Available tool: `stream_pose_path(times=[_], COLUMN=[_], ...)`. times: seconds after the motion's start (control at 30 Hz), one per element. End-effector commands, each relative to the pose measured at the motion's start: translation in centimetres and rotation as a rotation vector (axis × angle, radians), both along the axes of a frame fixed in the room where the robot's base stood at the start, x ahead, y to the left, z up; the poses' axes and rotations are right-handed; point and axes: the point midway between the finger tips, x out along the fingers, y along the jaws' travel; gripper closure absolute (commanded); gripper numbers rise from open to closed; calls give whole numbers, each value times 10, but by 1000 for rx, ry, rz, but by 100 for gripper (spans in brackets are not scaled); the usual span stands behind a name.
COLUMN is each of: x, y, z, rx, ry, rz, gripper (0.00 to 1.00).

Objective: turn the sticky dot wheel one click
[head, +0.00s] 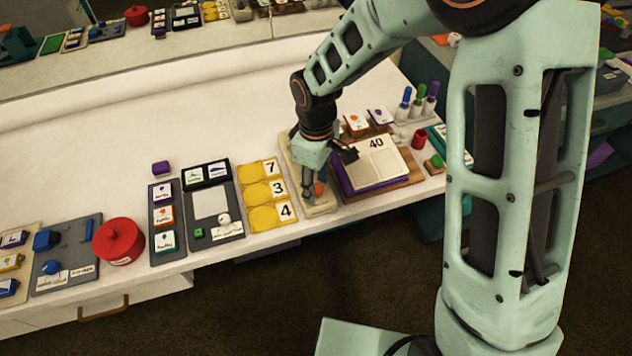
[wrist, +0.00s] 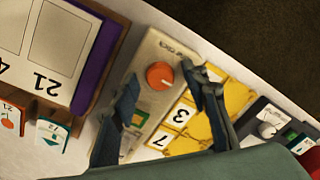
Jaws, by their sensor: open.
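The sticky dot wheel appears to be the round orange dial (wrist: 160,75) on a long beige plate (wrist: 152,52). In the head view the dial (head: 319,189) is partly hidden by my gripper, and the plate (head: 322,209) lies between the yellow number cards and the book stand. My gripper (head: 309,192) points down over the plate. In the wrist view my gripper (wrist: 161,79) is open, with one finger on each side of the dial in the picture. I cannot tell whether either finger touches it. Small lettering on the plate is unreadable.
Yellow number cards (head: 262,191) lie close on the plate's left. A purple-edged book (head: 369,167) on a wooden stand is close on its right. A red pot (head: 119,241) and grey boards stand further left. The table behind is mostly clear.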

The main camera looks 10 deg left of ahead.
Motion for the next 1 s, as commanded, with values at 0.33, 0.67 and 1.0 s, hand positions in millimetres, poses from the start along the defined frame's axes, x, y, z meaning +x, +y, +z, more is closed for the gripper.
stream_pose_path(times=[0.33,0.67,1.0], x=[1,1,0], y=[0,0,0], z=[50,109,120], rx=[2,1,1], ry=[-5,-3,0], rz=[-1,-1,0], gripper=[58,58,58])
